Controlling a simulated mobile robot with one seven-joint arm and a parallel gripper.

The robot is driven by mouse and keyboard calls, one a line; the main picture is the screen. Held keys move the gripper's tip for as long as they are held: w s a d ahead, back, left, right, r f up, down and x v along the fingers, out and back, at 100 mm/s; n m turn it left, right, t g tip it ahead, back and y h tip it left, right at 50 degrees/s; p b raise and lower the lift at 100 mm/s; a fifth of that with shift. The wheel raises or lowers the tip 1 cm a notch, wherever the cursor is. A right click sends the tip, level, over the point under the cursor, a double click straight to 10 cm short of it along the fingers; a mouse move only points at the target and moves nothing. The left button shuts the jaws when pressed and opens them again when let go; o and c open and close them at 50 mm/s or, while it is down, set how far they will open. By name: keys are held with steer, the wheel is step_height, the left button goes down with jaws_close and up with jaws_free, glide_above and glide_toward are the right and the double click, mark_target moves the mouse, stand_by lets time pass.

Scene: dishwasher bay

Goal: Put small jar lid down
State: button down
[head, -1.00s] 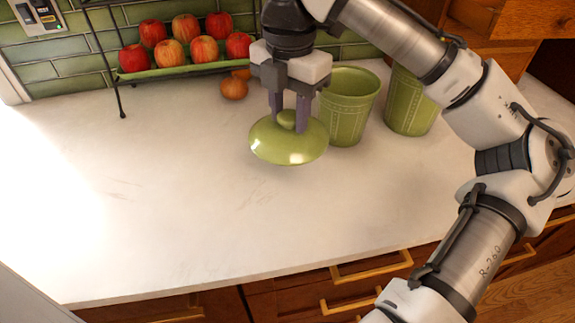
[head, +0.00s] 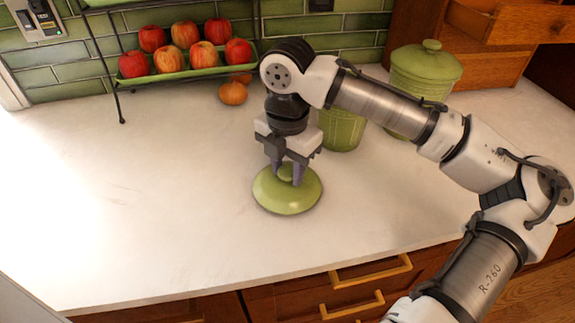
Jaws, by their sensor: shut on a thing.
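The small jar lid (head: 287,200) is a round, shiny green dome with a knob on top. It is low over the white counter, in front of the green jars, and looks level. I cannot tell for sure whether its rim touches the counter. My gripper (head: 286,173) points down from above and is shut on the lid's knob. The open green jar (head: 341,130) stands behind and to the right of the lid, partly hidden by my arm.
A larger green jar with its lid on (head: 425,75) stands at the back right. A rack of apples (head: 190,75) stands at the back left, with an onion (head: 233,92) by it. The white counter (head: 150,200) is clear at left and front.

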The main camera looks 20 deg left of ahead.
mark_target(287, 171)
steer(key=c, duration=0.9)
jaws_free()
steer(key=shift+f, duration=0.15)
steer(key=shift+c, duration=0.2)
step_height(287, 171, up, 12)
steer(key=shift+r, duration=0.2)
